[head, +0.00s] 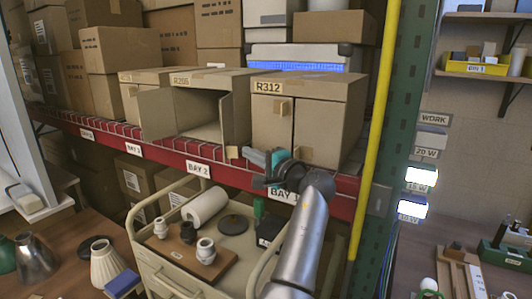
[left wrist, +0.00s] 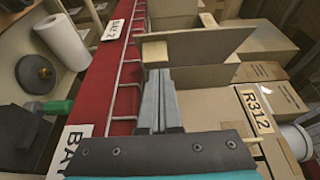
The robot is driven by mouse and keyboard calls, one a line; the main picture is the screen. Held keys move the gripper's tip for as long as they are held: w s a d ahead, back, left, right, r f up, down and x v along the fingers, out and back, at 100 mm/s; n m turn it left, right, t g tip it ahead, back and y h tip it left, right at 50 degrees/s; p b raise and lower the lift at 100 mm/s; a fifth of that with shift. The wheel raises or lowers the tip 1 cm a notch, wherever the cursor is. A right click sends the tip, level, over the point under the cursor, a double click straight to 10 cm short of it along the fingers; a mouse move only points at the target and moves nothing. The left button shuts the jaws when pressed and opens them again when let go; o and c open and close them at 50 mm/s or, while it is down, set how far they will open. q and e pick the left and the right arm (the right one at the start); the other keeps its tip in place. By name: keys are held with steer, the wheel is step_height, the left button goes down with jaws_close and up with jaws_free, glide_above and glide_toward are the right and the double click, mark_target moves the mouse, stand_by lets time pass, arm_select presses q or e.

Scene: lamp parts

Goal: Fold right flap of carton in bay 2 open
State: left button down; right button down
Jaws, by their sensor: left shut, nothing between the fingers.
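The carton marked R205 (head: 205,76) stands on the shelf over the BAY 2 label (head: 198,169), its front open. Its left flap (head: 157,114) is swung out to the left. My left gripper (head: 248,154) is shut and empty, on the right side of this flap, in front of carton R312 (head: 308,95). Its fingertips (left wrist: 158,75) are close to the tab; contact is unclear. My right gripper is not in view.
Carton R312 has closed front flaps close to my arm. A wire deck and red beam (head: 150,151) run below the cartons. A yellow post (head: 376,130) stands at right. A cart (head: 150,252) below holds a white roll (head: 205,207) and lamp parts.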

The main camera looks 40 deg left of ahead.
mark_target(232, 151)
arm_select(q)
steer(key=shift+s+a, duration=0.15)
steer(key=shift+a, duration=0.15)
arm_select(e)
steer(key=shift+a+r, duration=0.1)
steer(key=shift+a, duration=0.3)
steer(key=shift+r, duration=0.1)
arm_select(q)
steer(key=p, duration=0.1)
steer(key=s+a+m+t+p, duration=0.1)
steer(key=p, duration=0.1)
steer(key=shift+s+r+t, duration=0.15)
steer(key=shift+s+t, duration=0.1)
steer(key=shift+t, duration=0.05)
steer(key=shift+s+a, duration=0.2)
steer(key=shift+s, duration=0.05)
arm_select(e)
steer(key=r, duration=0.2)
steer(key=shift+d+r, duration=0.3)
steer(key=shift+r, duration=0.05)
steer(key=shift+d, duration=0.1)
